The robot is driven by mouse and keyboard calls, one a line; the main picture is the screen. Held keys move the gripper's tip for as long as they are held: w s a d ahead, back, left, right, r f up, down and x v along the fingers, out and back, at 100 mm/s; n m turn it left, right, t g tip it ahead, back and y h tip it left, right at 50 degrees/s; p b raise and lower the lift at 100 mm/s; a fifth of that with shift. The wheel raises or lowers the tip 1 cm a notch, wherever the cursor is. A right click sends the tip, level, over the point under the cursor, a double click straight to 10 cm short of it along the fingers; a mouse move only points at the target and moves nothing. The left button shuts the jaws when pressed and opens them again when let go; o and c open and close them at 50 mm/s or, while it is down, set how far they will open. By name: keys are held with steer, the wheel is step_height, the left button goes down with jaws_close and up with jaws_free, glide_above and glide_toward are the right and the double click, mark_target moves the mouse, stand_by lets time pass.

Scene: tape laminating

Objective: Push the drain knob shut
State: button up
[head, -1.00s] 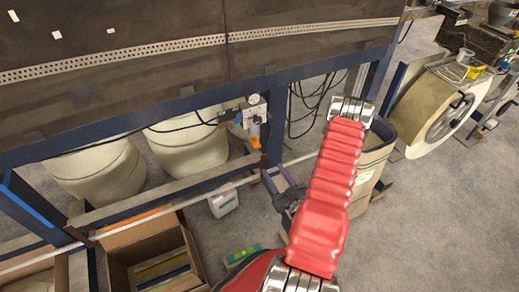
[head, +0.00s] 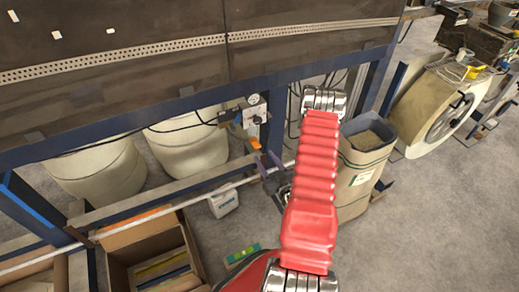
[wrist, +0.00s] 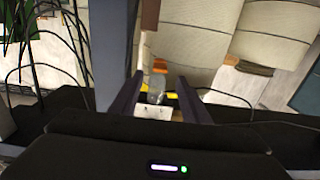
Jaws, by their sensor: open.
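The drain knob (head: 254,143) is a small orange piece at the bottom of the air filter unit (head: 249,115) on the blue frame. In the wrist view, which looks inverted, the orange knob (wrist: 160,65) caps a clear bowl (wrist: 157,88). My gripper (head: 267,156) is open just below and beside the knob in the head view. In the wrist view, the two dark fingers of my gripper (wrist: 160,74) stand on either side of the bowl and knob with gaps. I cannot tell its exact depth, and no contact shows.
A blue frame rail (head: 150,115) runs above the unit, with black cables hanging around it. Whitish drums (head: 190,145) stand behind at left. A tan bin (head: 362,165) stands right of my arm.

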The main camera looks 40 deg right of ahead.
mark_target(255, 143)
steer(key=x, duration=0.6)
steer(key=shift+w, duration=0.1)
steer(key=shift+c, duration=0.4)
jaws_close()
